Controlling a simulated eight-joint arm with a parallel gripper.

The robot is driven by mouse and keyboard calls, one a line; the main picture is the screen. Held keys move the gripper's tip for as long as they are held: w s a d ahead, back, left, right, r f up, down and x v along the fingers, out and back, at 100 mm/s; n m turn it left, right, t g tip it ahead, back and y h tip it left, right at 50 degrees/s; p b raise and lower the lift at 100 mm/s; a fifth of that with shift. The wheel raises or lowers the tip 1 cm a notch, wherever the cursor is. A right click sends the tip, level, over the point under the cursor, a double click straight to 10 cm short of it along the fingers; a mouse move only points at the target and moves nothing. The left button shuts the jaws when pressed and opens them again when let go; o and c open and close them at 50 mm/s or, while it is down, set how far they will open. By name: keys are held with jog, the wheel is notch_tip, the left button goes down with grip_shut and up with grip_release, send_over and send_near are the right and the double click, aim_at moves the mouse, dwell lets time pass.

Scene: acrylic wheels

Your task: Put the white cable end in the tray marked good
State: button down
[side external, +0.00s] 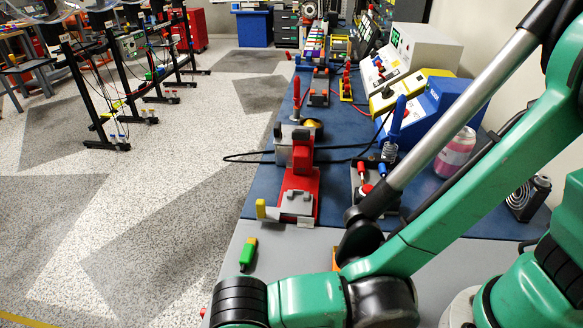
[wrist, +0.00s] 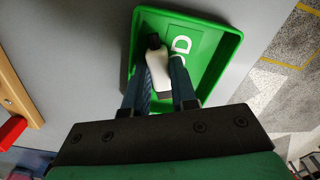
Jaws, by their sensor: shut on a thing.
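The white cable end (wrist: 158,68), with a dark tip, is between the two blue fingers of my gripper (wrist: 160,78) in the wrist view. My gripper is shut on it. The green tray (wrist: 225,62) lies beyond the fingers, with white lettering on its floor that shows "OD"; the rest is covered. The cable end overlaps the left part of the tray floor in this view. I cannot tell its height above the floor. In the side external view my arm reaches down past the bottom edge, and the tray, cable end and fingers are out of sight.
A green and yellow connector (side external: 248,254) lies on the grey table top. A red fixture (side external: 299,194) stands on the blue mat (side external: 262,198) behind it. A wooden edge with a red part (wrist: 12,132) shows at left in the wrist view. Grey surface between it and the tray is clear.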

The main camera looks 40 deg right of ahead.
jog(key=shift+f, duration=0.1)
jog(key=c, duration=0.6)
grip_release()
notch_tip(320, 180, up, 5)
jog(key=shift+r, duration=0.2)
jog(key=w+d+r+n+t, duration=0.1)
jog(key=w+d+r+t, duration=0.1)
jog(key=d, duration=0.6)
jog(key=w+d+r+n+t, duration=0.1)
jog(key=w+d+r+t, duration=0.1)
jog(key=d, duration=0.6)
jog(key=w+d+r+n+t, duration=0.2)
jog(key=w+d, duration=0.3)
jog(key=d, duration=0.4)
jog(key=shift+w+r+t, duration=0.15)
jog(key=shift+r+t, duration=0.25)
jog(key=shift+r, duration=0.4)
